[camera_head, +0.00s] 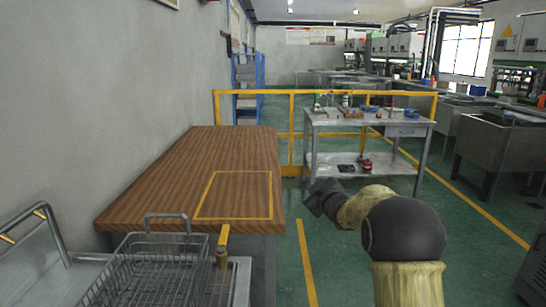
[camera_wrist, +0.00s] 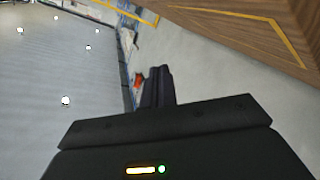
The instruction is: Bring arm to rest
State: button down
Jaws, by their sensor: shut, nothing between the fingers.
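My gripper (camera_wrist: 158,87) shows in the wrist view as two dark fingers lying together, shut and empty. In the head view my arm reaches up from the bottom right, bends at a dark round joint and points left. Its dark end (camera_head: 325,199) is right of the wooden table, over the green floor, apart from the table as far as I can tell. The fingers themselves are not clear in the head view.
A wooden table (camera_head: 160,185) with a yellow marked rectangle stands left. A wire basket (camera_head: 150,275) is in front of it. A grey workbench (camera_head: 370,122) with small items and a yellow railing (camera_head: 265,93) stand behind. Green floor is open at the right.

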jog(key=s+d+f+m+g+h, duration=0.15)
jog(key=s+f+m+g, duration=0.35)
jog(key=s, duration=0.9)
jog(key=s+d+f+m+g+h, duration=0.15)
jog(key=s+f+g, duration=0.35)
jog(key=s, duration=1)
jog(key=s+f+m+g+h, duration=0.25)
jog(key=s+f+m, duration=0.35)
jog(key=s, duration=0.8)
notch_tip(320, 180, up, 25)
jog(key=n+p, duration=0.1)
jog(key=p, duration=2.5)
jog(key=shift+d+f+n+g+y, duration=0.1)
jog(key=shift+n+g+y, duration=0.15)
jog(key=shift+w, duration=0.15)
